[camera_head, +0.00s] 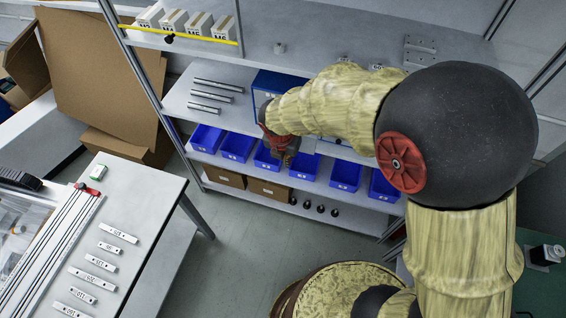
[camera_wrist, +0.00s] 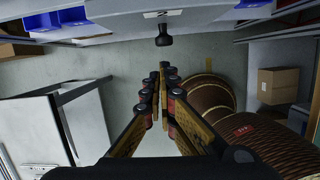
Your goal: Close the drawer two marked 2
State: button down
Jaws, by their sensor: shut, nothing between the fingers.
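A grey drawer front with a black knob (camera_wrist: 163,36) and a white label (camera_wrist: 163,13) is at the top of the wrist view. The label's marking is not readable, so I cannot tell whether it is the drawer marked 2. My gripper (camera_wrist: 166,68) is shut and empty, its fingertips below the knob in the picture and seemingly apart from it. In the head view my gripper (camera_head: 285,158) is in front of the shelf, by a blue cabinet (camera_head: 270,82). My arm hides most of that cabinet and its drawers.
Blue bins (camera_head: 238,146) line the shelf below the cabinet, with cardboard boxes (camera_head: 268,189) and black knobs (camera_head: 320,209) lower down. Metal bars (camera_head: 217,85) lie left of the cabinet. A white table (camera_head: 150,205) stands at left. Grey floor (camera_head: 235,245) between is clear.

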jog(key=shift+w+d, duration=0.25)
jog(key=shift+w, duration=0.3)
jog(key=shift+r, duration=0.1)
jog(key=w+p, duration=0.1)
jog(key=w, duration=0.1)
jog(key=w+d+p, duration=0.1)
jog(key=w, duration=0.1)
jog(key=w+d+p, duration=0.1)
jog(key=w+p, duration=0.1)
jog(key=shift+d+r, duration=0.1)
jog(key=shift+w+d+p, duration=0.25)
jog(key=shift+w+p, duration=0.05)
jog(key=shift+w, duration=0.35)
